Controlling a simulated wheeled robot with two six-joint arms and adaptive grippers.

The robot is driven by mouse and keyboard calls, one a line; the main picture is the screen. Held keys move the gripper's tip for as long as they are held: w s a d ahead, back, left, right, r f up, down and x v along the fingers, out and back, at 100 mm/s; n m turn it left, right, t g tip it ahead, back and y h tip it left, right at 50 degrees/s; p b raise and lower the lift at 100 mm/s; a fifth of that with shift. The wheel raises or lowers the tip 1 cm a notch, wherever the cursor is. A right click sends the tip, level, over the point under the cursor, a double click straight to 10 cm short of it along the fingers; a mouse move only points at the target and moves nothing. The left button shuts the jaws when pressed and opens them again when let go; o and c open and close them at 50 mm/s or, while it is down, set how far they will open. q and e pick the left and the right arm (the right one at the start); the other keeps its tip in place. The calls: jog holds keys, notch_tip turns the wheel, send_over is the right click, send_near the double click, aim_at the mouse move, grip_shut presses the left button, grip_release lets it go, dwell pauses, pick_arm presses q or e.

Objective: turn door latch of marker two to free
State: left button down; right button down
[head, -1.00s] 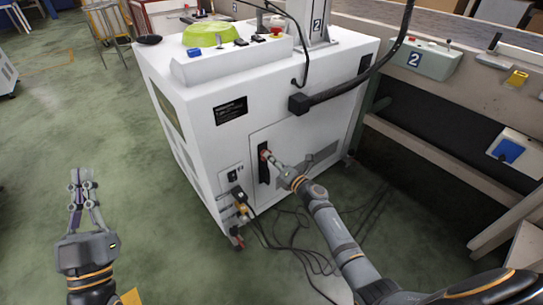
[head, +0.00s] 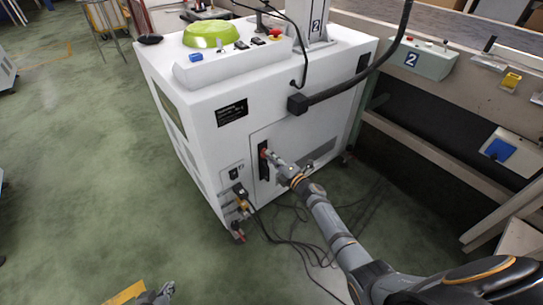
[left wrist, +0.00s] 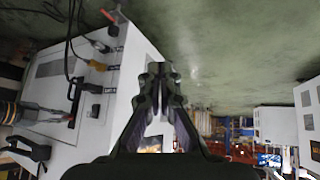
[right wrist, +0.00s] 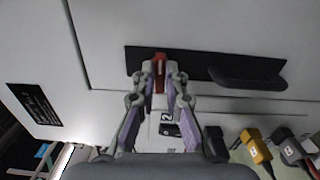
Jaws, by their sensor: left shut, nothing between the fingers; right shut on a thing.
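The white marker machine (head: 205,125) stands in the middle of the head view, with a "2" plate (head: 317,27) on its column. On its lower door is a black latch plate (head: 264,168). In the right wrist view this plate (right wrist: 200,62) carries a black handle (right wrist: 250,79) and a red latch piece (right wrist: 160,72). My right gripper (head: 268,156) is shut on the red latch piece, its fingers on either side of it. My left gripper (head: 160,290) is shut and empty, low at the bottom edge of the head view, away from the machine; its fingers also show in the left wrist view (left wrist: 160,75).
Plugs and cables (head: 240,195) come out beside the door and trail over the floor. A conveyor frame with a "2" control box (head: 420,58) runs along the right.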

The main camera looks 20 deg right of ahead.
pick_arm(q)
jog(key=shift+g, duration=0.9)
jog(key=shift+s+d+f, duration=0.1)
jog(key=shift+s+f, duration=0.5)
jog(key=shift+s, duration=0.4)
jog(key=shift+s+d+f, duration=0.1)
jog(key=shift+s+f, duration=0.5)
jog(key=shift+s, duration=0.35)
pick_arm(e)
jog(key=shift+m, duration=0.4)
jog(key=c, duration=1.4)
grip_release()
jog(key=shift+s+d, duration=0.1)
jog(key=v, duration=1.1)
jog(key=shift+s, duration=0.4)
jog(key=shift+d, duration=0.1)
